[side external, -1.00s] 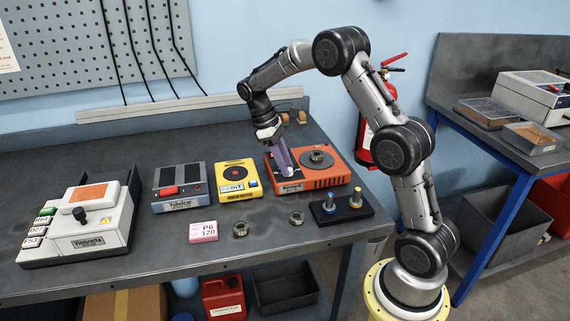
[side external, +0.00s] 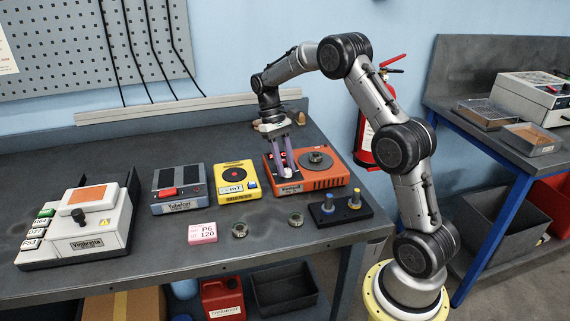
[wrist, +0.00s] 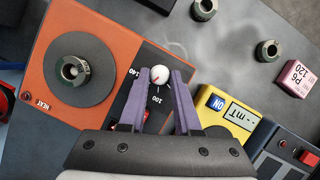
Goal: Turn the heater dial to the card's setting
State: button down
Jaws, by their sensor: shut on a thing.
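The heater (side external: 325,182) is an orange box with a dark round plate and a metal ring on the plate; it also shows in the wrist view (wrist: 60,35). Its dial (wrist: 161,76) is a small white knob with a red line, on a black scale panel where 140 and 100 can be read. My gripper (wrist: 160,74) points down at the heater's left front, its purple fingers shut on the dial from both sides. The exact value at the red line is too small to tell. The pink card (side external: 202,232) reads P6 and 120.
A yellow device (side external: 237,181) and a grey-blue device (side external: 180,187) stand left of the heater. Two metal rings (side external: 240,230) lie in front. A black stand with two posts (side external: 341,208) is at front right. A white instrument (side external: 95,212) stands far left.

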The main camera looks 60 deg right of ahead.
dwell(0.4)
jog(key=c, duration=0.6)
grip_release()
jog(key=shift+v, duration=6.9)
jog(key=shift+a, duration=0.1)
jog(key=shift+a, duration=0.1)
